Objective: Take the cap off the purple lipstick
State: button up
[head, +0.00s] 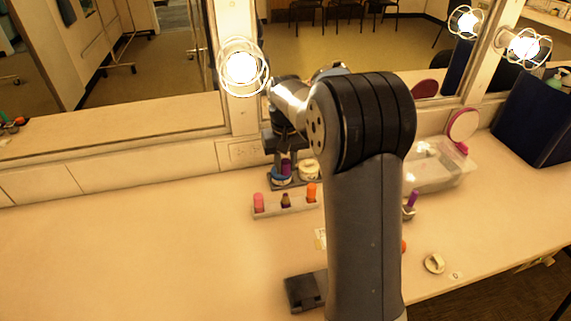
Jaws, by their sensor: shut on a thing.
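My gripper (285,158) is at the back of the counter, pointing down, small and partly behind my arm. It is shut on a purple lipstick (286,167), just above or beside a blue-and-white jar (281,180). The jaws hide its upper part, and I cannot tell whether they hold only the cap or the body too. A second slim purple item (412,199) stands upright in a small holder (408,213) right of my arm.
A pale rack (270,209) holds pink, dark and orange lipsticks. A cream jar (309,170) stands at the back. A clear box (437,170), a round pink mirror (463,125) and a navy bin (530,115) are at right. The counter's left side is clear.

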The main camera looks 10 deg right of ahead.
aim_at(286, 161)
jog(key=shift+r+p, duration=1.25)
jog(key=shift+r, duration=0.25)
jog(key=shift+r, duration=0.15)
